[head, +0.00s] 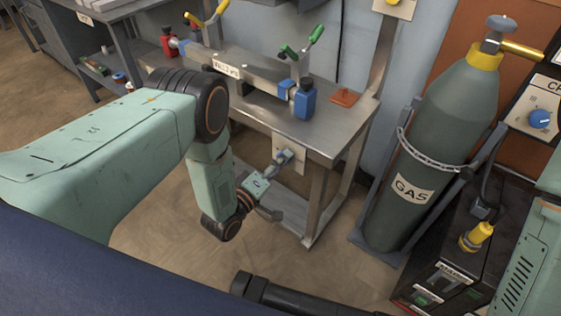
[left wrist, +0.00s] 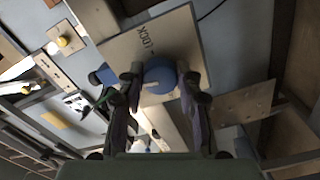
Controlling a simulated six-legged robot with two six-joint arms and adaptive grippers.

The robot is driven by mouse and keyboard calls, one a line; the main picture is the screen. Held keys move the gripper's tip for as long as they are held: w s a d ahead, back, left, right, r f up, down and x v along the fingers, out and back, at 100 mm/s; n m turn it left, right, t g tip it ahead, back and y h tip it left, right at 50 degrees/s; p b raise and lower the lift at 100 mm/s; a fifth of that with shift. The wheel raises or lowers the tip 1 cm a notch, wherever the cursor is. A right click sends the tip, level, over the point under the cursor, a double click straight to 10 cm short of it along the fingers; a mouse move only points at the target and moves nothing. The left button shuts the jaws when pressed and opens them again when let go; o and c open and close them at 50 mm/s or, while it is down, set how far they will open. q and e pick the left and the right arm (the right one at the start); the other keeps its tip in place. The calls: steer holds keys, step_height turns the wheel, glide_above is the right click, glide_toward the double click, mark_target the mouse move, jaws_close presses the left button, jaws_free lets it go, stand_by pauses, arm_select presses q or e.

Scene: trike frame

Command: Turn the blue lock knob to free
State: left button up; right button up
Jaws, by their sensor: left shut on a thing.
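The blue lock knob (left wrist: 159,78) sits on a pale square plate (left wrist: 192,33) in the left wrist view, with the word LOCK printed beside it. My left gripper (left wrist: 161,77) has a finger on each side of the knob and is shut on it. In the head view the plate (head: 298,161) is on the front side of the steel table, and my left gripper (head: 283,158) reaches it from below left, covering the knob. Any other marking on the plate is hidden by the gripper. I do not see my right gripper.
The steel table (head: 345,125) carries a long bar, a blue bottle (head: 304,98), a red bottle (head: 169,43) and green-handled and yellow-handled clamps. A green gas cylinder (head: 415,150) stands to its right. A black machine (head: 450,250) is at lower right. Floor shows below the table.

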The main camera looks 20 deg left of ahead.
arm_select(q)
steer(key=shift+r+n, duration=0.2)
steer(key=shift+n, duration=9.7)
steer(key=o, duration=1.2)
steer(key=shift+c, duration=0.2)
steer(key=shift+a, duration=0.1)
steer(key=v, duration=1.2)
